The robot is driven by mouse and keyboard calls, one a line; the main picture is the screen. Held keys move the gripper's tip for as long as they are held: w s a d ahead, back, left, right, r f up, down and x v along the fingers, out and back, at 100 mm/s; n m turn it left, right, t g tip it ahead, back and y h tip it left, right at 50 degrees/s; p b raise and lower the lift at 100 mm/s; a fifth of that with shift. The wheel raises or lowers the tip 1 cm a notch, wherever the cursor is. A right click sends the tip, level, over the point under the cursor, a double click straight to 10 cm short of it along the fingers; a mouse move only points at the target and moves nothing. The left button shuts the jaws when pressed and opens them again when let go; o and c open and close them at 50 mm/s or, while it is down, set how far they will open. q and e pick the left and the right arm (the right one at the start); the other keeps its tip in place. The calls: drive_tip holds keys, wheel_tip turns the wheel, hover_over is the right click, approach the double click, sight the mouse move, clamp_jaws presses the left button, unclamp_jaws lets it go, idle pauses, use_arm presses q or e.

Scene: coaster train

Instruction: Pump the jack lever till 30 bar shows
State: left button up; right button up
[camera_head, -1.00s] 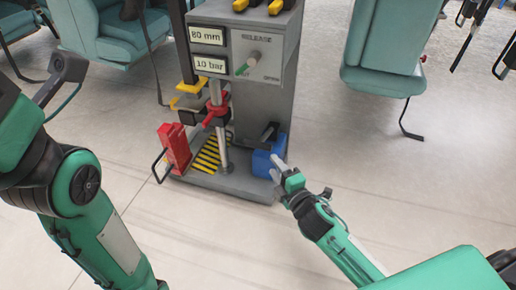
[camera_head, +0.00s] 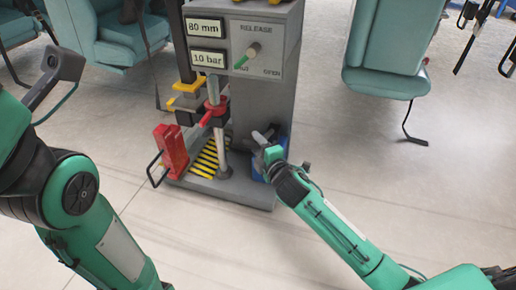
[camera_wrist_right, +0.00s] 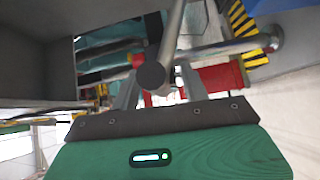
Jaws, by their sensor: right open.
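The grey jack station (camera_head: 262,95) stands in the middle of the head view. Its lower display (camera_head: 208,59) reads 10 bar and its upper display (camera_head: 206,28) reads 80 mm. My right gripper (camera_head: 263,138) is at the station's lower right side, in front of the blue part (camera_head: 257,168), which it partly hides. In the right wrist view my right gripper (camera_wrist_right: 158,90) is open, with the dark round end of a rod (camera_wrist_right: 151,75), apparently the lever, showing between its fingers. I cannot tell whether they touch it.
A green-handled release knob (camera_head: 247,56) is on the station's front. A red block with a wire handle (camera_head: 171,150) stands at the base's left, beside yellow-black stripes (camera_head: 206,160). Teal seats (camera_head: 385,50) stand behind. The floor at right is clear.

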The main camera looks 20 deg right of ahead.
clamp_jaws()
drive_tip(key=shift+s+a+f+p, duration=0.2)
drive_tip(key=shift+f+p, duration=0.3)
drive_tip(key=shift+f, duration=0.15)
drive_tip(key=shift+s+f, duration=0.1)
drive_tip(key=shift+f, duration=0.25)
unclamp_jaws()
